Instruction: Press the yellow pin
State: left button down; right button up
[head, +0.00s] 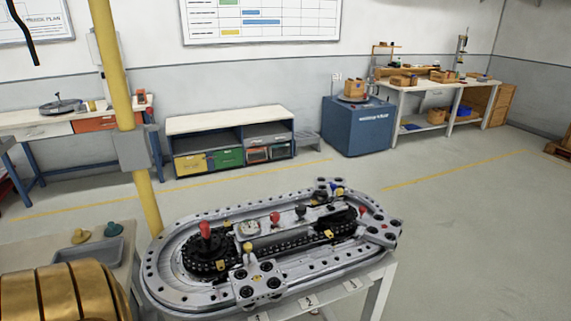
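The ring track (170,275) is a grey metal oval on a light table in the lower middle of the head view. A pin with a round yellow head (248,247) stands at the near side of the track, by a plate carriage (259,282) with black rollers. A second small yellow spot shows at the far right carriage (328,185), beside a blue-headed pin (336,186); I cannot tell if it is a pin. Neither of my grippers is in view.
Red knobs (205,230) and a black knob (300,212) stand inside the track. A yellow post (120,95) rises behind its left end. A side bench (118,251) with a grey tray (86,254) stands left. Floor right of the track is clear.

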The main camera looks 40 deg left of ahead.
aim_at(247, 247)
jog(key=u, duration=1.7)
jog(key=i+l, duration=0.05)
jog(key=l, duration=0.05)
